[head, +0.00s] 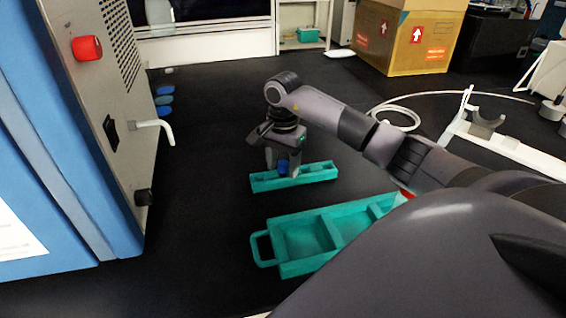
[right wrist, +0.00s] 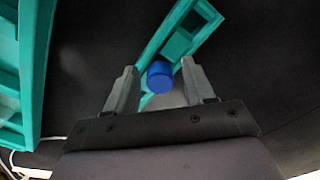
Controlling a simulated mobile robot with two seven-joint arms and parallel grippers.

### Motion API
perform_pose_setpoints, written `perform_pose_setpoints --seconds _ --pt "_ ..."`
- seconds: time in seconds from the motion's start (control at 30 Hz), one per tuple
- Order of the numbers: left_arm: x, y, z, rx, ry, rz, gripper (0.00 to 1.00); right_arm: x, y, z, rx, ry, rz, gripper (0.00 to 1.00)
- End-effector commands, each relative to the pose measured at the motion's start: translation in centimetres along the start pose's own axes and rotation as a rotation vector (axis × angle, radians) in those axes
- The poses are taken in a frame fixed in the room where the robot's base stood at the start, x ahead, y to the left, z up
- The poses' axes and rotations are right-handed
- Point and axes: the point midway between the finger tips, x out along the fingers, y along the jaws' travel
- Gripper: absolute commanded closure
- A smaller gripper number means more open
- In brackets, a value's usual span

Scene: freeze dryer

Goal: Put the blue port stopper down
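The blue port stopper (head: 283,167) is a small blue cylinder at the small teal tray (head: 322,174) on the dark floor-like surface. In the right wrist view the stopper (right wrist: 160,75) lies between my right gripper's fingers (right wrist: 160,80), over the near part of the teal tray (right wrist: 200,12). Narrow gaps show between it and both fingers, so the gripper looks open around it. In the head view my right gripper (head: 283,160) points down at the tray. Whether the stopper rests on the tray is hard to tell. My left gripper is out of view.
A larger teal tray (head: 285,270) with compartments and a handle lies nearer to me, partly hidden by my arm. A blue and grey machine (head: 100,130) with a white tap and red knob stands at left. A cardboard box (head: 420,45) stands behind.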

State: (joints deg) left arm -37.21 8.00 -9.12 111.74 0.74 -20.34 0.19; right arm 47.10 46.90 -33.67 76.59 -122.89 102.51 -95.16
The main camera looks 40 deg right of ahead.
Motion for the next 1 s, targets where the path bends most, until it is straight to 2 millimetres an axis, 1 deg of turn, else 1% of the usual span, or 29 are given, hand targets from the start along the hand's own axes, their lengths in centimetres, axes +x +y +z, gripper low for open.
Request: perform_pose_setpoints --seconds 0.2,0.33,0.47,0.7,0.83,1.0 --pt "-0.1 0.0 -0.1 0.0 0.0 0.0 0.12 -0.1 0.0 0.0 0.0 -0.001 0.0 0.46" --pt "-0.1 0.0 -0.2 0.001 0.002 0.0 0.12 -1.1 0.0 0.0 0.0 0.001 -0.002 0.46" --pt "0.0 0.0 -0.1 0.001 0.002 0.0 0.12 -3.4 -0.1 -0.1 -0.001 0.003 -0.004 0.46" --pt "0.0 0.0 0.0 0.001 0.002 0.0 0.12 -8.4 -0.1 -0.1 -0.001 0.002 -0.003 0.46" --pt "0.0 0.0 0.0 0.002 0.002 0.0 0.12 -10.4 0.0 -0.1 0.001 0.001 -0.003 0.46" --pt "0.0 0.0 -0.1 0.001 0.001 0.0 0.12 -11.9 0.0 0.0 0.001 -0.001 0.0 0.46"
